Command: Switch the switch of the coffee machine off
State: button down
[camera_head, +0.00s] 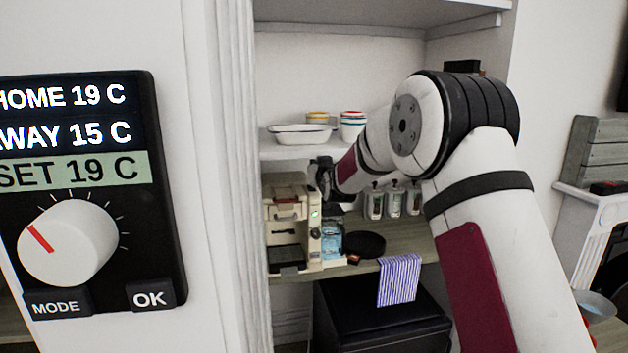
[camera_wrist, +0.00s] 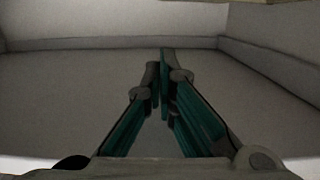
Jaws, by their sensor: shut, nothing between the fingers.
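The cream coffee machine (camera_head: 287,226) stands upright on the wooden shelf counter in the alcove, in the head view. On its front right column a small green light (camera_head: 315,213) glows; the switch itself is too small to make out clearly. My gripper (camera_head: 323,178) is just above and to the right of the machine's top, partly hidden by my arm. I cannot tell from here whether it touches the machine. In the wrist view my gripper (camera_wrist: 160,70) is shut with nothing between its fingers. The wrist view shows only a plain pale surface beyond the fingers, not the machine.
An upper shelf (camera_head: 285,151) holds a white dish (camera_head: 300,134) and stacked bowls (camera_head: 352,125), close above my gripper. A thermostat panel (camera_head: 90,190) fills the left foreground.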

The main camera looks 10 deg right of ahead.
jog(key=w, duration=0.2)
jog(key=shift+w+f, duration=0.3)
jog(key=shift+f, duration=0.05)
notch_tip(320, 180, down, 2)
jog(key=shift+f, duration=0.2)
jog(key=shift+w+f, duration=0.1)
jog(key=shift+f, duration=0.5)
jog(key=shift+w+f+b, duration=0.25)
jog(key=shift+f+b, duration=0.1)
jog(key=shift+b, duration=0.25)
jog(key=shift+w+b, duration=0.25)
jog(key=shift+b, duration=1)
jog(key=shift+r, duration=0.15)
jog(key=shift+s, duration=0.1)
